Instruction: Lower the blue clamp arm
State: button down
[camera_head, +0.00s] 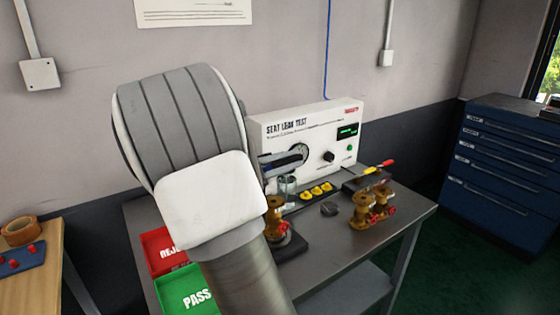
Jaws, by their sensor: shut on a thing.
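My gripper (290,160) shows only in part, as a dark and grey end reaching out to the right from behind my own arm, in front of the test panel's round gauge. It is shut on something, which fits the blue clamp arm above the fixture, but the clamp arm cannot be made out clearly. Below stands a brass valve (275,213) with a red handle, at the dark fixture base (291,246). A clear cylinder (287,187) stands just behind the valve. My arm hides the left side of the fixture.
The white SEAT LEAK TEST box (335,133) stands at the back of the grey table (335,245). Red (165,250) and green (185,290) trays lie left. The table's front right is clear.

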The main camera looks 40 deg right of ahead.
jog(key=s+f+m+b, duration=0.4)
jog(key=f+m+b, duration=0.1)
jog(key=f+b, duration=0.8)
jog(key=shift+s+a+f+m+b, duration=0.2)
jog(key=shift+f+m+b, duration=0.1)
jog(key=shift+m, duration=0.1)
jog(key=shift+f, duration=0.1)
jog(key=c, duration=0.8)
grip_release()
jog(key=shift+o, duration=0.2)
jog(key=w+a+p, duration=0.1)
jog(key=a+p, duration=0.2)
jog(key=a, duration=1.4)
jog(key=shift+a+p, duration=0.15)
jog(key=shift+p, duration=0.2)
